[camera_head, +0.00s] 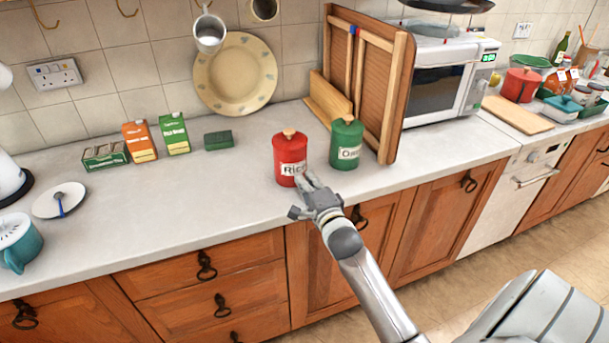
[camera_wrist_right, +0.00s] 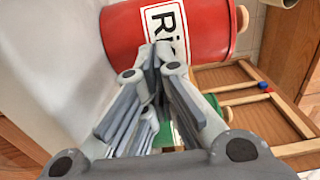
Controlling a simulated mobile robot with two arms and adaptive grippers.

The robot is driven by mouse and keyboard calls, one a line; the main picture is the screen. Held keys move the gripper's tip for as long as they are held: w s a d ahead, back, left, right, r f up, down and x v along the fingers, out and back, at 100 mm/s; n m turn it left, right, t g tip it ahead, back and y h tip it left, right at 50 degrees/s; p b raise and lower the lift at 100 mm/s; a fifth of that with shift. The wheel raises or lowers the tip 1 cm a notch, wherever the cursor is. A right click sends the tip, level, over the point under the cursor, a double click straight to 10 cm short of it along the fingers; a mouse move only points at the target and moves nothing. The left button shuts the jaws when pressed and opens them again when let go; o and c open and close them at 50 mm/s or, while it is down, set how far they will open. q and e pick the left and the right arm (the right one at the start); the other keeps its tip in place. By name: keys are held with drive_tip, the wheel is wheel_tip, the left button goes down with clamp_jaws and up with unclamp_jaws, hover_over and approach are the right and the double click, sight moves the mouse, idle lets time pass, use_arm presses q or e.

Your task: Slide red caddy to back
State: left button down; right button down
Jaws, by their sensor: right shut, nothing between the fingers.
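The red caddy (camera_head: 290,158) with a wooden knob and a white label stands upright on the counter (camera_head: 230,190). The green caddy (camera_head: 347,143) stands beside it to the right. My right gripper (camera_head: 312,181) is shut and empty, with its fingertips at the front right of the red caddy, low down near its label. In the right wrist view the red caddy (camera_wrist_right: 190,22) fills the top, just beyond the shut fingertips (camera_wrist_right: 154,50). I cannot tell whether they touch it. Part of the green caddy (camera_wrist_right: 208,103) shows behind the fingers there. My left gripper is not in view.
A wooden folding rack (camera_head: 372,75) leans behind the green caddy, next to the microwave (camera_head: 440,82). A dark green box (camera_head: 218,140) and two cartons (camera_head: 174,133) stand to the left. A plate (camera_head: 236,75) leans on the tiled wall. The counter behind the red caddy is clear.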

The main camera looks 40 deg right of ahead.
drive_tip(key=shift+w+d, duration=0.15)
drive_tip(key=shift+w, duration=0.55)
